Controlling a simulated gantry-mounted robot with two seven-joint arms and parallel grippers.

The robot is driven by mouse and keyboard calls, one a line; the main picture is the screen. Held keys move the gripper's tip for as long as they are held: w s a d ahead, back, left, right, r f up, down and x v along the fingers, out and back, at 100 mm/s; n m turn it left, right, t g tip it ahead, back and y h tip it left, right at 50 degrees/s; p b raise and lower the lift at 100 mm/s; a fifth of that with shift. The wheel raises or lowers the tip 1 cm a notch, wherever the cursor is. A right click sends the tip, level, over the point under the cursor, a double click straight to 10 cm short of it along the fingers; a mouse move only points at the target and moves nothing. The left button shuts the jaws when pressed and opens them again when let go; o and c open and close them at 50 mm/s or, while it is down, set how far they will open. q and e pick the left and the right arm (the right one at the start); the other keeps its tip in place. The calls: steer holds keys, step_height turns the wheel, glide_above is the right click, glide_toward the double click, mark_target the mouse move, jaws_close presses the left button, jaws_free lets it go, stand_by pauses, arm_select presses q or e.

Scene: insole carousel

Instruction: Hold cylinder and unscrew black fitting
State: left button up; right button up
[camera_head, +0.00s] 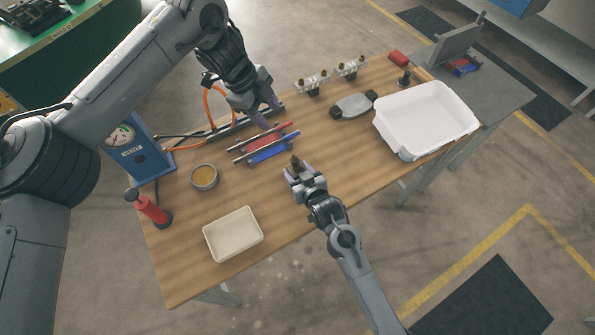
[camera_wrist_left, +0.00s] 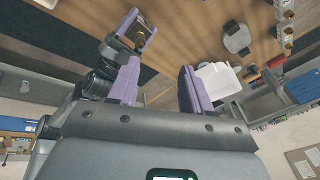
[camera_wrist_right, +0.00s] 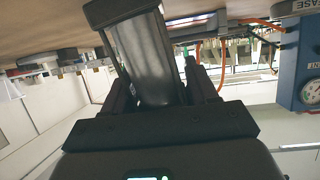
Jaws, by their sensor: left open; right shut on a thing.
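My right gripper (camera_head: 297,171) is shut on a dark, shiny cylinder (camera_wrist_right: 150,60) over the front middle of the table. In the right wrist view a wider black collar (camera_wrist_right: 118,12) sits at the cylinder's end. In the head view a small brass-coloured, dark tip (camera_head: 296,160) shows above the fingers. My left gripper (camera_head: 264,112) is open and empty above the back of the table, behind the red and blue holders. Its spread purple fingers (camera_wrist_left: 160,85) show in the left wrist view, apart from the held cylinder. I cannot tell which part is the black fitting.
Silver rods rest on red (camera_head: 262,141) and blue (camera_head: 270,152) holders between the grippers. A bowl of amber liquid (camera_head: 204,177), cream tray (camera_head: 231,254) and blue gauge box (camera_head: 146,160) are left. A white tub (camera_head: 425,138) stands right. Brass-topped blocks (camera_head: 312,82) line the back.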

arm_select(q)
steer(key=m+g, duration=0.2)
steer(key=m, duration=0.4)
glide_above(293, 156)
steer(key=f, duration=0.7)
steer(key=shift+s+a+f, duration=0.15)
steer(key=shift+a+f, duration=0.05)
steer(key=shift+f, duration=0.1)
steer(key=shift+y, duration=0.9)
steer(key=shift+d+f, duration=0.15)
steer(key=shift+f, duration=1.75)
steer(key=shift+d+f, duration=0.15)
steer(key=shift+f, duration=1.75)
